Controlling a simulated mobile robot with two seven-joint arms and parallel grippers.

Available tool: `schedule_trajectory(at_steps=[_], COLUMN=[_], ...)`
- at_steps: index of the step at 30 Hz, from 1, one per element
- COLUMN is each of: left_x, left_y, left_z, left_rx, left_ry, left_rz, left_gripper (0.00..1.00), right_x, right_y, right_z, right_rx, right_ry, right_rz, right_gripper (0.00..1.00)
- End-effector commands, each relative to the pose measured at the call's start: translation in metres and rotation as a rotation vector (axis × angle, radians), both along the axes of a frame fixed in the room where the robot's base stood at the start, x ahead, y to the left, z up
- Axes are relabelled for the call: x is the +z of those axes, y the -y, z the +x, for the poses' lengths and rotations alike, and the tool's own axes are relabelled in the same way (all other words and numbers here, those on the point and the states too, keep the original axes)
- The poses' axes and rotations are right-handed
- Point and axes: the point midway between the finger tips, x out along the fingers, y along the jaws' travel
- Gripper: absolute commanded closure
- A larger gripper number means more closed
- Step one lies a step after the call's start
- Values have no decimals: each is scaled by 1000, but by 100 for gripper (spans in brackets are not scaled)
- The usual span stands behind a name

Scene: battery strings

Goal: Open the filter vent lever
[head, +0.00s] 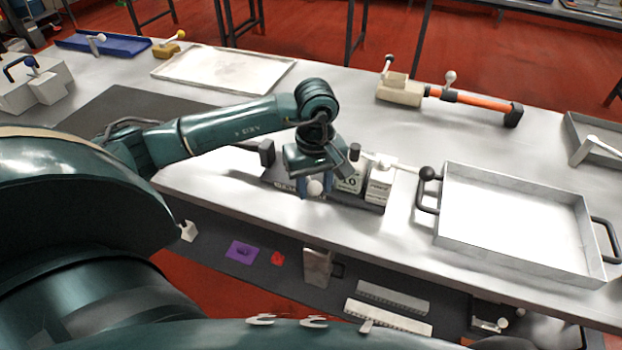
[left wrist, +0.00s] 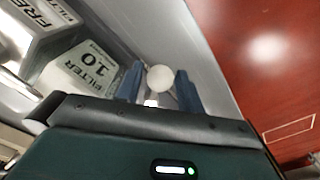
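The filter unit (head: 378,190) sits on the near edge of the grey bench, with pale labelled blocks on a dark base. In the left wrist view, one label (left wrist: 92,66) reads "FILTER 10". A lever with a white ball knob (head: 314,187) is at the unit's left part. My left gripper (head: 314,182) points down there, its blue fingers apart, one on each side of the knob. The knob (left wrist: 160,78) also shows between the fingers (left wrist: 160,88) in the left wrist view, with very little gap; contact is unclear. The gripper hides part of the lever. My right gripper is out of view.
A grey tray (head: 447,205) with black handles stands right of the unit; a black ball knob (head: 428,173) is close to its handle. An orange-barrelled tool (head: 480,103) lies behind. A flat pale tray (head: 190,78) is at back left. The lower shelf (head: 215,250) holds small parts.

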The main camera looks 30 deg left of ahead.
Motion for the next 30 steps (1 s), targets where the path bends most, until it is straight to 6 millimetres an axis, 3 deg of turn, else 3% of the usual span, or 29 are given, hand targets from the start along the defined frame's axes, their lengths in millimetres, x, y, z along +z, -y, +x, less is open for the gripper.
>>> schedule_trajectory(at_steps=[12, 30], left_x=[0, -1], left_y=[0, -11], left_z=[0, -10], left_rx=[0, -204], left_ry=[0, 0], left_rz=[0, 1], left_gripper=[95, 95], right_x=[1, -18], right_y=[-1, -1], right_z=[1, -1], right_rx=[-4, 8], right_ry=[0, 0], right_rz=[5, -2], right_gripper=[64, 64])
